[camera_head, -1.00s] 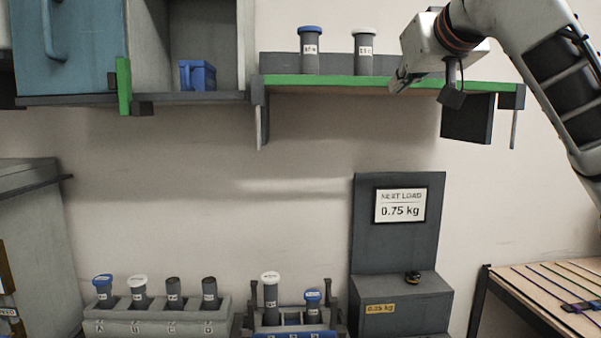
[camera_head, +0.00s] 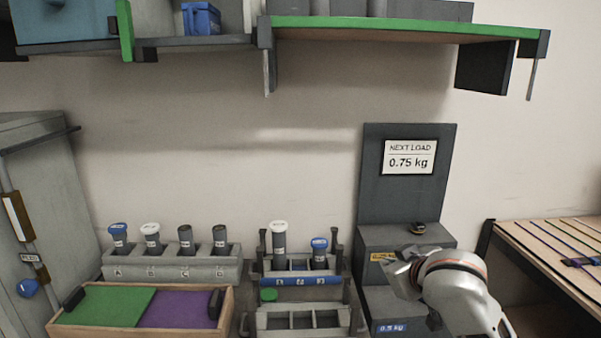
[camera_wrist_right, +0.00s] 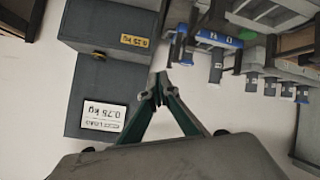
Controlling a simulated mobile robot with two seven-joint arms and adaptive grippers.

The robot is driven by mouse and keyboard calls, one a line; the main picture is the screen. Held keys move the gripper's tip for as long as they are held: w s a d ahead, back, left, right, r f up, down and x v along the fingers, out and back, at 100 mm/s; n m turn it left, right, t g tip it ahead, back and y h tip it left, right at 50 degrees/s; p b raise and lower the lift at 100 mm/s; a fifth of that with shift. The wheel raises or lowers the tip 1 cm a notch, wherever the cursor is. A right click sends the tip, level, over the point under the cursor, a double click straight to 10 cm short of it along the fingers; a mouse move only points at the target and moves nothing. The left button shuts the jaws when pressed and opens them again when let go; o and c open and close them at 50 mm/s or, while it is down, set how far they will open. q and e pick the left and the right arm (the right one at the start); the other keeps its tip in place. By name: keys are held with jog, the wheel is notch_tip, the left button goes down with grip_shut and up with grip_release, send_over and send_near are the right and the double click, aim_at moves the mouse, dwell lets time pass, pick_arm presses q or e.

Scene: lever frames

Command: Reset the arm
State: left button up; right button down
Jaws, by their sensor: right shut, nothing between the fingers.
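My right gripper (camera_head: 402,276) is low at the right in the head view, in front of the grey stepped load stand (camera_head: 408,190). In the right wrist view its fingertips (camera_wrist_right: 160,88) meet, with nothing between them. My right arm's wrist hides part of the lower steps of the stand. My left gripper is not in view.
A rack (camera_head: 170,268) holds several capped tubes at the left. A smaller rack (camera_head: 300,280) with a white-capped and a blue-capped tube stands beside the stand. A wooden tray (camera_head: 228,315) has green and purple halves. A green-edged shelf (camera_head: 400,27) is above.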

jog(key=s+d+f+g+h, duration=0.1)
jog(key=s+d+f, duration=0.3)
jog(key=s+f, duration=0.35)
jog(key=s+d+f+g+h, duration=0.1)
jog(key=s+d+f+h, duration=0.15)
jog(key=s+f, duration=0.45)
jog(key=s+d+f+n+g+h, duration=0.1)
jog(key=s+d+f, duration=0.35)
jog(key=s, duration=0.35)
jog(key=s+d+f+n+g+h, duration=0.1)
jog(key=s+d+f, duration=0.35)
jog(key=s, duration=0.35)
jog(key=w+a+f+m+t+y, duration=0.2)
jog(key=a+f+y, duration=0.5)
jog(key=a+f, duration=0.5)
jog(key=a+m+t, duration=0.1)
jog(key=a, duration=0.2)
jog(key=shift+a+f, duration=0.2)
jog(key=shift+f, duration=0.05)
